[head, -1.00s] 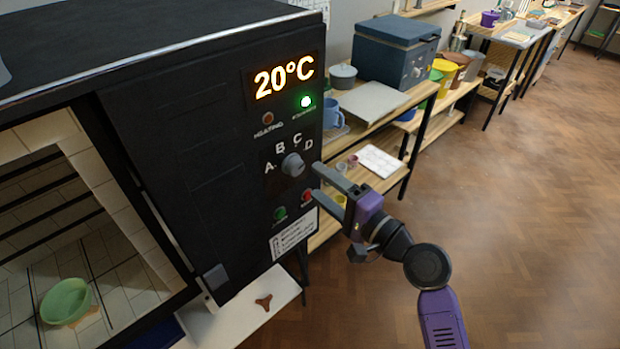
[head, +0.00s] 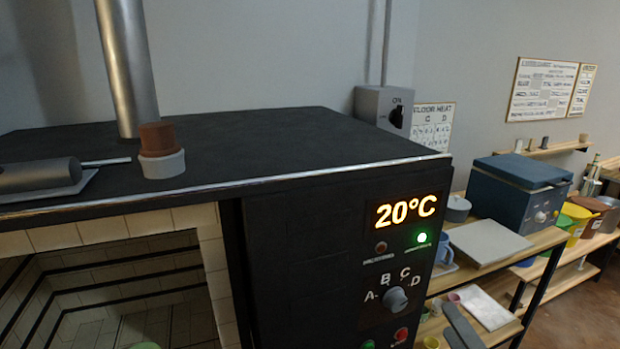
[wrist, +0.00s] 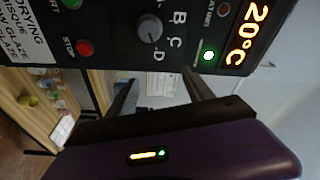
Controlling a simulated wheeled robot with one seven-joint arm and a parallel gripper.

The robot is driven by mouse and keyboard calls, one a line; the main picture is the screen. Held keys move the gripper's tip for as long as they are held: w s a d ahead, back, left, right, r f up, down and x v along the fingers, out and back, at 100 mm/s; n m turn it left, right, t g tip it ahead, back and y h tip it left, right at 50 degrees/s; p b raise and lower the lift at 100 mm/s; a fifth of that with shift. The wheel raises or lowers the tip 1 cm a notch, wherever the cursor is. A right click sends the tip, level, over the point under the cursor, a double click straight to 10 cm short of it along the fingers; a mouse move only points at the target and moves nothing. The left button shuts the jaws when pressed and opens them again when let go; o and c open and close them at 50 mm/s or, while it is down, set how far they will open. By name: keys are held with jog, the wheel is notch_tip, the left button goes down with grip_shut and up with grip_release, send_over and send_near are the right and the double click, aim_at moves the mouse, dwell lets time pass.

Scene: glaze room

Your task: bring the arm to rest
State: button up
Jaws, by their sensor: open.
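My gripper (wrist: 160,76) is open and empty in the wrist view, its two dark fingers reaching toward the kiln's control panel. In the head view only a grey finger shows at the bottom edge, right of the knob; the rest of my arm is out of frame. The kiln's grey knob (head: 395,300) sits among the letters A to D and also shows in the wrist view (wrist: 149,28). No contact between fingers and knob is visible. The display (head: 406,211) reads 20°C, and the green lamp (head: 421,238) below it is lit.
The black kiln (head: 300,150) fills the middle, its chamber open at left. A metal pipe (head: 127,70) and small stacked pots (head: 160,150) stand at its top. Wooden shelves (head: 545,240) with a blue box (head: 520,190) stand at right. A wall switch (head: 385,108) is behind.

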jog(key=s+a+f+n+g, duration=0.1)
jog(key=s+n, duration=0.3)
jog(key=s, duration=0.8)
jog(key=s+a+f+n+g+h, duration=0.1)
jog(key=s+a+f+n, duration=0.2)
jog(key=s, duration=0.9)
jog(key=s+a+f+n+g+h, duration=0.1)
jog(key=s+n, duration=0.5)
jog(key=s, duration=0.7)
notch_tip(320, 180, down, 2)
jog(key=shift+a+f+g, duration=0.2)
jog(key=shift+a+g, duration=0.1)
jog(key=shift+a, duration=0.55)
